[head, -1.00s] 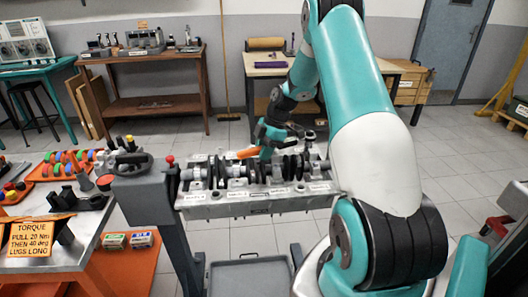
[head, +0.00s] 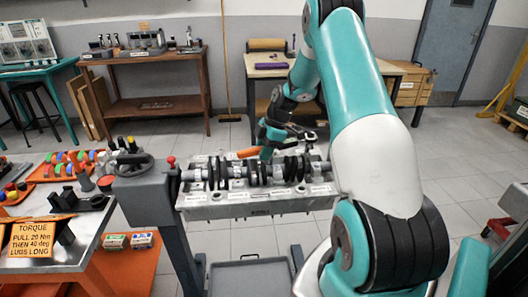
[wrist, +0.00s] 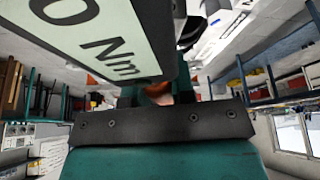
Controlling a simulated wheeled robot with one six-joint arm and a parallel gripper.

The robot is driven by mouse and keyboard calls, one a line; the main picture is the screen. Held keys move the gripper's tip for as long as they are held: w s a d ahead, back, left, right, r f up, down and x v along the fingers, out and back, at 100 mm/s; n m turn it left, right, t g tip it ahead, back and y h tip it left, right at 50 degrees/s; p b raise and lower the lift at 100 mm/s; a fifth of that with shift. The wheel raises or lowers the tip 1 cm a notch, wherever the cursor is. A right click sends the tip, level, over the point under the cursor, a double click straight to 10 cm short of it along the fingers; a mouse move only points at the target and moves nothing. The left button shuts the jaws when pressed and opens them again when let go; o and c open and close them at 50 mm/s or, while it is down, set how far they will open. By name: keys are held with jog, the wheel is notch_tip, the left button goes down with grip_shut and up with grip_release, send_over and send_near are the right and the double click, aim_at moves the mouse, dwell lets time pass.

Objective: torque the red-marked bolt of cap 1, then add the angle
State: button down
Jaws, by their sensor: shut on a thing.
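The grey engine block (head: 255,208) is on a stand, with a crankshaft and several caps along its top. Its small labels are too blurred to read, so I cannot pick out cap 1 or the red-marked bolt. My gripper (head: 267,138) is above the back middle of the block, shut on a torque wrench with an orange handle (head: 248,152). In the wrist view the wrench's display (wrist: 100,38) fills the upper left and reads "0 Nm" as far as it shows; a bit of orange handle (wrist: 158,92) shows between the jaws. The wrench's socket end is unclear, so contact with a bolt cannot be told.
A grey post with a crank handle (head: 135,163) stands at the block's left end. Floor beyond the block is clear.

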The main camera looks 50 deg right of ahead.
jog(key=shift+w+d, duration=0.1)
jog(key=shift+w, duration=0.15)
dwell(0.7)
jog(key=shift+w+d+m+t, duration=0.3)
jog(key=shift+w+d+m, duration=0.05)
jog(key=shift+w+m, duration=0.35)
jog(key=shift+w+d, duration=0.1)
jog(key=shift+w, duration=0.05)
jog(key=shift+w+d+m, duration=0.4)
jog(key=shift+w+m, duration=0.15)
jog(key=shift+m, duration=0.05)
jog(key=shift+w+d+h, duration=0.1)
jog(key=shift+w+h, duration=0.05)
jog(key=shift+h, duration=0.15)
jog(key=shift+w+d+m+t, duration=0.3)
jog(key=shift+w+d+m, duration=0.2)
jog(key=shift+m, duration=0.1)
dwell(0.4)
jog(key=shift+w, duration=0.15)
